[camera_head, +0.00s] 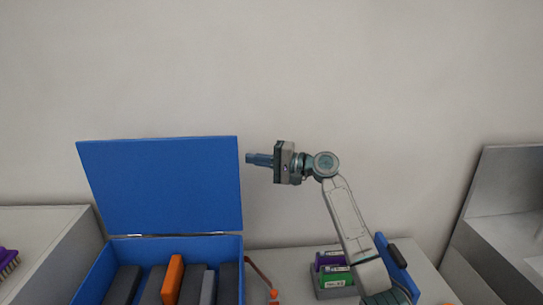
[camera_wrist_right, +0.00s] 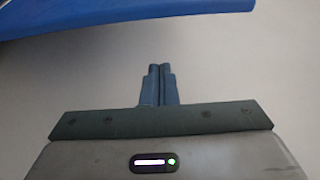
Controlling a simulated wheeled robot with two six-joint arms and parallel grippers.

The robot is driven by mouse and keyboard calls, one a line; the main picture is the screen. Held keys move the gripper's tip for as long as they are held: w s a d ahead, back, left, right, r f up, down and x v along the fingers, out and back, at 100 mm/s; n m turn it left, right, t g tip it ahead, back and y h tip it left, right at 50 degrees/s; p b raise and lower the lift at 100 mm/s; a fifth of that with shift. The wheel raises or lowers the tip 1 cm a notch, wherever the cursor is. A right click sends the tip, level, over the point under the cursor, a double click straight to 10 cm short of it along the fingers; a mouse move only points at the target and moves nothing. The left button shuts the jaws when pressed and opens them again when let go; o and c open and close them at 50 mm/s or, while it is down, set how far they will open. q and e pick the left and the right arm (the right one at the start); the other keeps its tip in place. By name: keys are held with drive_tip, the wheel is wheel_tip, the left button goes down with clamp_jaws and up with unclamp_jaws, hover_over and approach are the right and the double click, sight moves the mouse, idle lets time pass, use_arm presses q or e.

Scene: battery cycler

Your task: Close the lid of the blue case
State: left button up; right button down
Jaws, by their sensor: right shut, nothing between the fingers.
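The blue case (camera_head: 230,243) stands open on the table at the lower left of the head view. Its blue lid (camera_head: 160,185) stands up at the back, hinged along the rear edge and leaning back slightly. In the right wrist view the lid (camera_wrist_right: 120,15) shows as a blue band across the top. My right gripper (camera_head: 249,158) is shut and empty, just to the right of the lid's upper right edge, pointing left. Its closed fingers (camera_wrist_right: 161,70) show in the wrist view, apart from the lid in the picture. My left gripper is not in view.
Several dark blocks (camera_head: 123,284) and an orange one (camera_head: 173,279) stand inside the case. Right of it are an orange-tipped thing (camera_head: 273,296) and a grey holder (camera_head: 334,293) with purple and green items. A purple brush (camera_head: 8,260) lies at far left.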

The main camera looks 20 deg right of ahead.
drive_tip(key=s+a+p, duration=0.2)
drive_tip(key=a, duration=0.1)
drive_tip(key=shift+s+a+p, duration=0.15)
drive_tip(key=shift+a+p, duration=0.05)
drive_tip(key=shift+p, duration=0.2)
